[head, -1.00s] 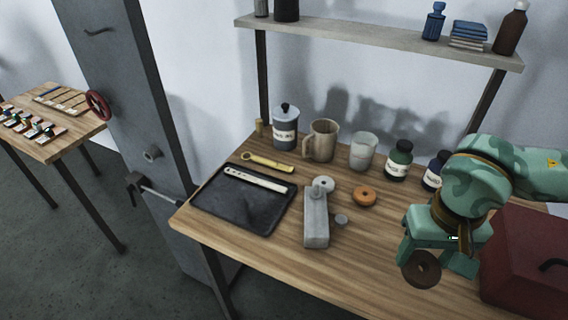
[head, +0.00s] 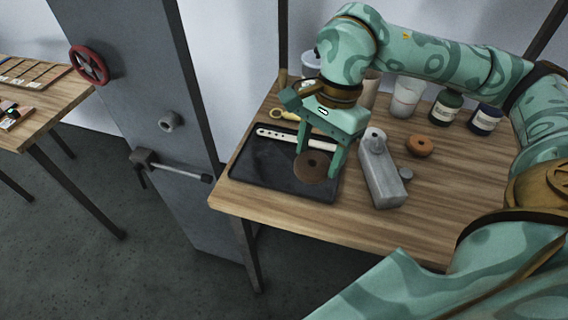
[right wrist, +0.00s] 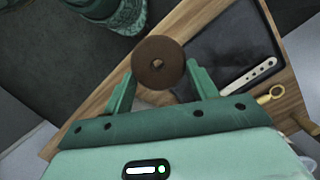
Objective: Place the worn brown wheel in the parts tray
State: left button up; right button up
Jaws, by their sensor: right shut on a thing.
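The worn brown wheel (head: 312,166) is a dark brown disc with a centre hole. My right gripper (head: 318,158) is shut on it and holds it over the right part of the parts tray (head: 262,178), seemingly above its surface. The black tray lies at the left end of the workbench with a pale, holed strip (head: 290,139) in it. In the right wrist view the wheel (right wrist: 158,62) sits between the fingertips, and the tray (right wrist: 215,50) is to its right. My left gripper is not in view.
Jars and cups line the back. A yellow wrench (head: 283,114) lies behind the tray. A grey pillar (head: 160,60) stands left of the bench.

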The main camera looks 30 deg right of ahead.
jog(key=shift+s+d+f+m, duration=0.1)
jog(key=shift+d+f+m, duration=0.05)
jog(key=shift+d+m, duration=0.35)
jog(key=shift+w+d+f, duration=0.1)
jog(key=shift+w, duration=0.25)
jog(key=w+d+f+b, duration=0.1)
jog(key=w+f, duration=0.2)
jog(key=w, duration=0.1)
jog(key=w+d+f+b, duration=0.1)
jog(key=w+f, duration=0.2)
jog(key=w, duration=0.1)
jog(key=w+d+f+b, duration=0.1)
jog(key=w+f, duration=0.2)
jog(key=w, duration=0.1)
jog(key=shift+w+d, duration=0.1)
jog(key=shift+w, duration=0.1)
jog(key=shift+w+f, duration=0.15)
jog(key=shift+f, duration=0.05)
jog(key=shift+w+d+f+b, duration=0.1)
jog(key=shift+f+b, duration=0.45)
jog(key=shift+f, duration=1.05)
